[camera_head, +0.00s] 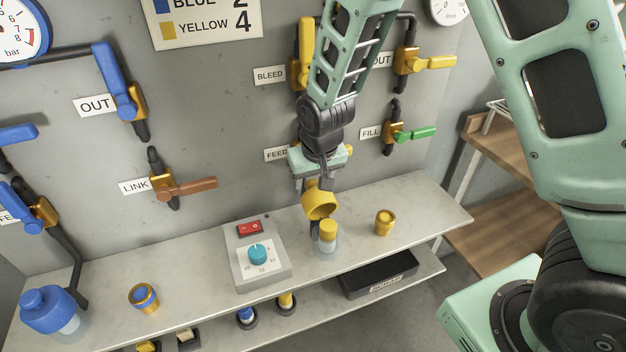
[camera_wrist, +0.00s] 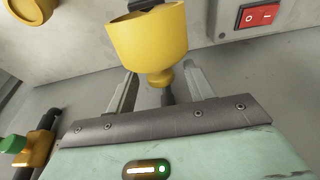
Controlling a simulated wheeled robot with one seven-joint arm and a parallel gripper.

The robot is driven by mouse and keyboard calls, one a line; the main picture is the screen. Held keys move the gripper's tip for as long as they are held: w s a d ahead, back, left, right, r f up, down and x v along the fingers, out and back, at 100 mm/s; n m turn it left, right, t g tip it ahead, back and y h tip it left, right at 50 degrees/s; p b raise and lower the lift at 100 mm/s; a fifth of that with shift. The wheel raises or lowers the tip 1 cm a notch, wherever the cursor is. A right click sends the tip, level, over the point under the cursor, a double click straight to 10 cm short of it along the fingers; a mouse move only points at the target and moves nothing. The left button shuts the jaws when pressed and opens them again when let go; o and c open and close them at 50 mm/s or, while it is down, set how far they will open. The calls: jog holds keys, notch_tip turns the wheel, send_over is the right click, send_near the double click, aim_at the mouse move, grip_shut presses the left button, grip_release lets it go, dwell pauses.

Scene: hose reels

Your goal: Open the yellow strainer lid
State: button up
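The yellow strainer lid (camera_head: 319,204) is a cup-shaped cap with a knob. It is tilted up above a clear strainer bowl on the shelf, and a yellow insert (camera_head: 327,230) shows in the bowl. My gripper (camera_head: 318,186) is right above and behind the lid. In the wrist view the lid (camera_wrist: 147,42) has its knob pointing toward my gripper (camera_wrist: 160,78). The two fingers stand apart on either side of the knob, with gaps showing. Whether the lid is hinged to the bowl is hidden.
A grey control box (camera_head: 256,258) with a red switch stands left of the strainer. A gold cup (camera_head: 385,222) stands to the right. A blue-lidded strainer (camera_head: 48,309) and a blue-gold cup (camera_head: 143,298) are at the left. A green-handled valve (camera_head: 412,133) is on the wall.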

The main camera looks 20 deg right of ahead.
jog(key=v, duration=1.7)
jog(key=shift+r+p, duration=0.2)
jog(key=shift+p, duration=0.2)
jog(key=a+f+m+h+p, duration=0.25)
jog(key=a+h+p, duration=0.2)
jog(key=a, duration=0.45)
jog(key=shift+h, duration=0.55)
jog(key=x, duration=1.7)
jog(key=shift+w+d+f+p, duration=0.1)
jog(key=shift+w+d+p, duration=0.05)
jog(key=shift+w+p, duration=0.15)
